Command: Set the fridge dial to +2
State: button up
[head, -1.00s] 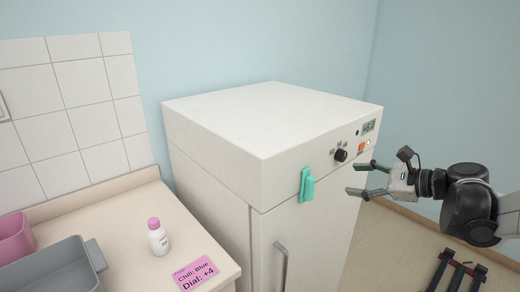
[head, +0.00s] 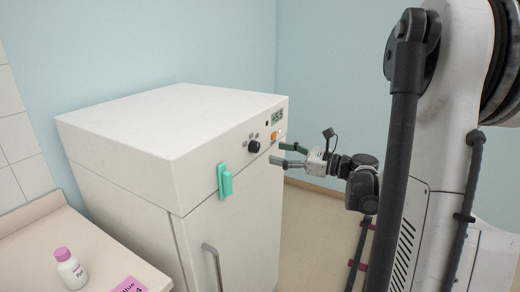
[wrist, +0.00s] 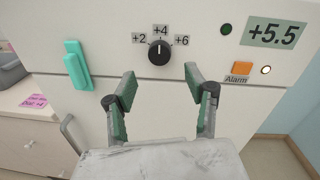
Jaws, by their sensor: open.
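The fridge (head: 150,125) is a white box with a control panel along its upper front. The black round dial (wrist: 160,52) has a white mark that points up at the +4 label (wrist: 160,29). The +2 label (wrist: 139,38) is left of it and the +6 label (wrist: 182,40) is right of it. The dial also shows in the head view (head: 254,146). My gripper (wrist: 160,76) is open and empty, its two fingers spread below and to either side of the dial, apart from it. In the head view my gripper (head: 275,153) is in front of the panel.
A display (wrist: 273,33) reads +5.5, above an orange Alarm button (wrist: 243,67). A teal latch (wrist: 77,66) is left of the dial. A counter (head: 30,235) at the left holds a pink-capped bottle (head: 70,268) and a pink note (head: 125,285).

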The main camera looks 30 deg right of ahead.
aim_at(258, 149)
jog(key=x, duration=0.7)
jog(key=c, duration=1.1)
